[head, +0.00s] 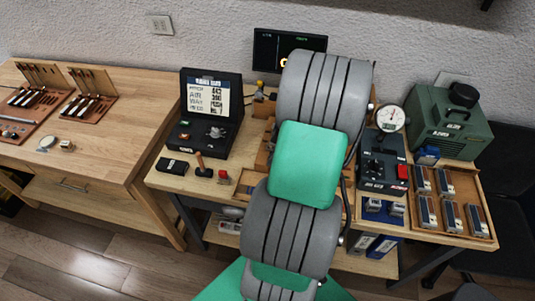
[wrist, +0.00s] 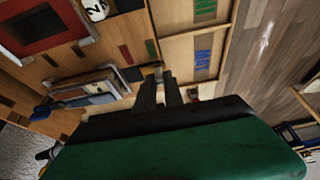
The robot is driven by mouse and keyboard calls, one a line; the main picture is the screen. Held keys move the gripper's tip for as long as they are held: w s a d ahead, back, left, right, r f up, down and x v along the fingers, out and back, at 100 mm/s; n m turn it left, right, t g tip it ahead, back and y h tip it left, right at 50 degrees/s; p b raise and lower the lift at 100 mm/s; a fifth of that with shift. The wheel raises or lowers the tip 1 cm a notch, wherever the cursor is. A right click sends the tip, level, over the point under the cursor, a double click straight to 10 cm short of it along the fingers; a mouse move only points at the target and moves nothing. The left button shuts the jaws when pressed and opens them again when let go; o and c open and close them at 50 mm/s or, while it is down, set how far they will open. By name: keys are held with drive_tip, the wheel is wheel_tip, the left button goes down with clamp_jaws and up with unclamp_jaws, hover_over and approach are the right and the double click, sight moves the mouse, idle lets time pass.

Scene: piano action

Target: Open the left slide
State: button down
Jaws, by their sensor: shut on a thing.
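My gripper (wrist: 160,84) shows in the wrist view as two dark fingers, close together. It is shut on a small pale piece (wrist: 158,73) at the edge of a light wooden panel, which looks like the left slide's handle. The panel (wrist: 175,52) has a blue label reading LOW, with a green label on the section beyond it. How far the slide is out cannot be told. In the head view my grey and green arm covers the middle of the workbench and hides the gripper and its grip.
A black case (head: 222,143) stands left of my arm on the bench (head: 180,183). A dial gauge (head: 390,119), a green machine (head: 450,128) and a wooden tray (head: 483,228) of several blocks are on the right. A second table (head: 110,150) stands left.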

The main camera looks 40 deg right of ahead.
drive_tip(key=shift+s+a, duration=0.1)
drive_tip(key=shift+a, duration=0.05)
drive_tip(key=c, duration=1.7)
unclamp_jaws()
drive_tip(key=shift+s, duration=0.1)
drive_tip(key=shift+r, duration=0.3)
drive_tip(key=b+v, duration=0.1)
drive_tip(key=v, duration=0.6)
